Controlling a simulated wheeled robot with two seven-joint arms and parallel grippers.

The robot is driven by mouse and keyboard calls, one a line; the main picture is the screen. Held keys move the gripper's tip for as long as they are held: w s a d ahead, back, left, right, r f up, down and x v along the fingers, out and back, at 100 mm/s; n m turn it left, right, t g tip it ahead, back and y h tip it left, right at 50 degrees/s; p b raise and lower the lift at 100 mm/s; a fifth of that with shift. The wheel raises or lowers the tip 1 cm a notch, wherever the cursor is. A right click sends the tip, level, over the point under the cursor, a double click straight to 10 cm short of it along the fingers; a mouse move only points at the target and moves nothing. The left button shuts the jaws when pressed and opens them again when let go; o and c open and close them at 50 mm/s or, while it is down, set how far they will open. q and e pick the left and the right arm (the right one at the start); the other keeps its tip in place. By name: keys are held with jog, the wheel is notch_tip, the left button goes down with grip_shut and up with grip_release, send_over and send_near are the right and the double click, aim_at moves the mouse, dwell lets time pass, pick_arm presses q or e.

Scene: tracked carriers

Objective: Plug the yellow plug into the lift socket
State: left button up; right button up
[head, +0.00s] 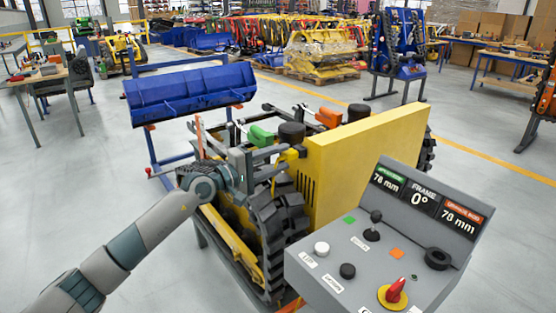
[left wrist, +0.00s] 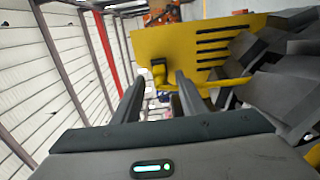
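The yellow plug (head: 291,155) sits at the left end of the tracked carrier's yellow panel, close to my left gripper's fingertips. In the left wrist view the plug (left wrist: 158,70) shows beyond and between the two fingers, with gaps on both sides. My left gripper (head: 276,153) is open; its fingers (left wrist: 159,82) point toward the plug and do not visibly touch it. A yellow cable (left wrist: 222,83) runs beside the panel in the left wrist view. I cannot make out which part is the lift socket. My right gripper is not in view.
The tall yellow panel (head: 365,150) and black track (head: 278,235) are close to my left arm. A blue bucket (head: 190,92) is behind. Floor at left is clear.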

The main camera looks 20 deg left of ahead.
pick_arm(q)
jog(key=b+v, duration=0.5)
jog(key=v, duration=1.2)
jog(key=shift+s, duration=0.2)
jog(key=shift+a+f, duration=0.1)
jog(key=shift+a, duration=0.05)
